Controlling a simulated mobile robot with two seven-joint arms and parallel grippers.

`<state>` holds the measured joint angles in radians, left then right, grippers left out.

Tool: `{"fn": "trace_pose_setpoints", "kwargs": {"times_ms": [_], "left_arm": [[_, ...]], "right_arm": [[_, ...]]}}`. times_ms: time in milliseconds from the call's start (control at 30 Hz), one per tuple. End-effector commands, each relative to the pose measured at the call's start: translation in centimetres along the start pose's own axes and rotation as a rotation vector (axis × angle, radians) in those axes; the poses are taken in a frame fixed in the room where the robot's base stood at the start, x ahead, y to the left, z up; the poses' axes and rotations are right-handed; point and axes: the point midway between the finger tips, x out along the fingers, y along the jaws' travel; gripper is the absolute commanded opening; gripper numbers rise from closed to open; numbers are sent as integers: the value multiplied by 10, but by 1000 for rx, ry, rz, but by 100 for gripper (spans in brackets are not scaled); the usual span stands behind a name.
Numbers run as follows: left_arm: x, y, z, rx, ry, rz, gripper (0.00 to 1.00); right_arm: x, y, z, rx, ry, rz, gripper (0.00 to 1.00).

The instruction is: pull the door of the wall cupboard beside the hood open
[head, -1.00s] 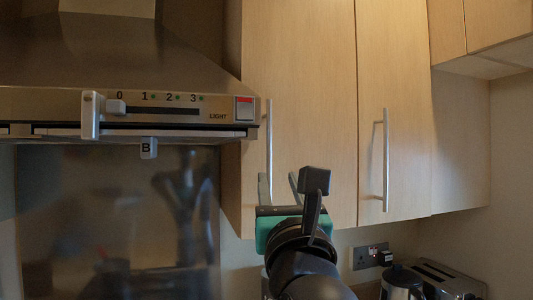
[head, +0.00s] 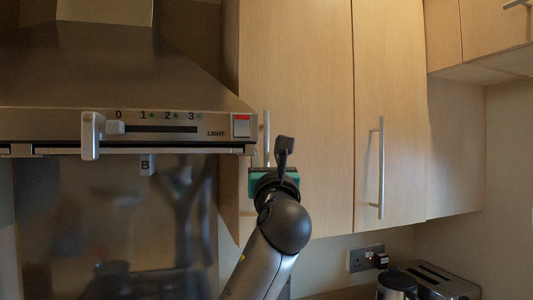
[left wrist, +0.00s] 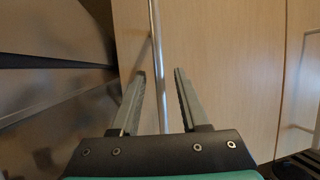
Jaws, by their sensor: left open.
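The wall cupboard door (head: 300,85) beside the hood is pale wood and looks shut, flush with the door to its right. Its upright metal bar handle (head: 267,130) is near its left edge, the lower part hidden by my gripper. My left gripper (head: 270,166) is at the lower part of this handle; its fingers are mostly hidden in the head view. In the left wrist view my left gripper (left wrist: 160,72) is open, with the handle bar (left wrist: 157,50) running between its two fingers, not clamped. My right gripper is not in view.
The metal hood (head: 150,80) stands close on the left, its edge near my gripper. The second door (head: 390,80) has its own handle (head: 381,170). A toaster (head: 440,280) and a kettle (head: 398,281) are below right. Space before the doors is clear.

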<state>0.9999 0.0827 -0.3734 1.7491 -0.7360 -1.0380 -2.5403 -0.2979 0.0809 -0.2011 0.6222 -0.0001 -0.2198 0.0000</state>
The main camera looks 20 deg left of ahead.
Motion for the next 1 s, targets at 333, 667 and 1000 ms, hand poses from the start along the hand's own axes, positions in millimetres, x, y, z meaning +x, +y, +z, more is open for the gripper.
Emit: {"fn": "trace_pose_setpoints", "kwargs": {"times_ms": [333,667,1000], "left_arm": [[6,0,0,-1,-1,-1,45],[6,0,0,0,0,-1,14],[6,0,0,0,0,-1,0]], "right_arm": [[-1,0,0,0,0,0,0],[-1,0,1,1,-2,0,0],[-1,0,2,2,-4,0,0]]}}
